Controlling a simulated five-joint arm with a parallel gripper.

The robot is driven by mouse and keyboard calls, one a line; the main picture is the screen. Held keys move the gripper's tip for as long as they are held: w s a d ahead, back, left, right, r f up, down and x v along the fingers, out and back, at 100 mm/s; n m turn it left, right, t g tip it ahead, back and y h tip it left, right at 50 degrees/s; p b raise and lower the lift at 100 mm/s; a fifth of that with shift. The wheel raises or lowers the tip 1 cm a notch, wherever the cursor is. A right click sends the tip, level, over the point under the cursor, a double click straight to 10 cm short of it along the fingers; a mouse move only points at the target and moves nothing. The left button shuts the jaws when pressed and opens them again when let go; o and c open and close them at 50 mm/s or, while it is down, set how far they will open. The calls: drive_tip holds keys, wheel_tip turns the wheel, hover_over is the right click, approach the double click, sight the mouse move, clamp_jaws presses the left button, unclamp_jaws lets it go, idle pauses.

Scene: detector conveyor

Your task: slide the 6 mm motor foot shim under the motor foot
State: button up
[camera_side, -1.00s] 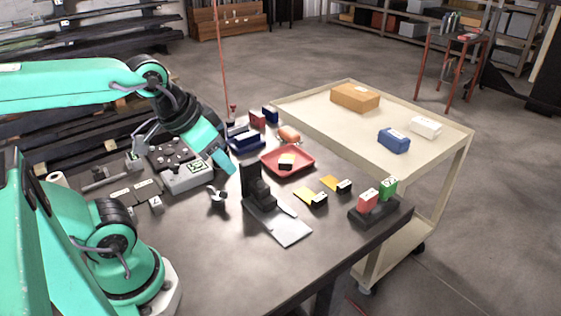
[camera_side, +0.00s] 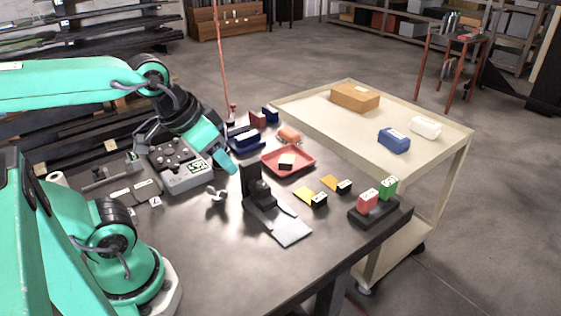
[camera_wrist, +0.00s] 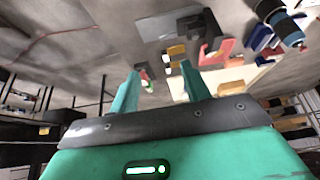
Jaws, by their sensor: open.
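Two yellow shims with black, white-labelled ends lie on the bench: a nearer one (camera_side: 304,194) and a farther one (camera_side: 330,182). A third small piece (camera_side: 286,161), pale on top with a black end, lies in the red tray (camera_side: 305,170). The labels are too small to read, so I cannot tell which is 6 mm. The black upright (camera_side: 249,182) with a stepped foot, seemingly the motor foot, stands on a grey plate (camera_side: 292,231). My gripper (camera_side: 230,169) is open and empty above the bench, left of the tray and behind the upright. Its fingers show in the wrist view (camera_wrist: 160,76).
A dark holder with red (camera_side: 367,201) and green (camera_side: 388,188) blocks stands at the bench's right corner. A grey device (camera_side: 187,178) and a small knob-like part (camera_side: 216,195) lie left. A beige cart (camera_side: 320,110) adjoins the bench. The front bench is clear.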

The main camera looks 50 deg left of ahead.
drive_tip(key=w, duration=0.1)
drive_tip(key=n+g, duration=0.1)
drive_tip(key=g, duration=0.5)
hover_over(319, 197)
wheel_tip(319, 197, down, 15)
drive_tip(key=shift+s+f, duration=0.1)
drive_tip(key=shift+w+f, duration=0.2)
drive_tip(key=shift+f, duration=0.15)
drive_tip(key=shift+f, duration=0.1)
drive_tip(key=shift+f, duration=1.2)
drive_tip(key=shift+f, duration=0.1)
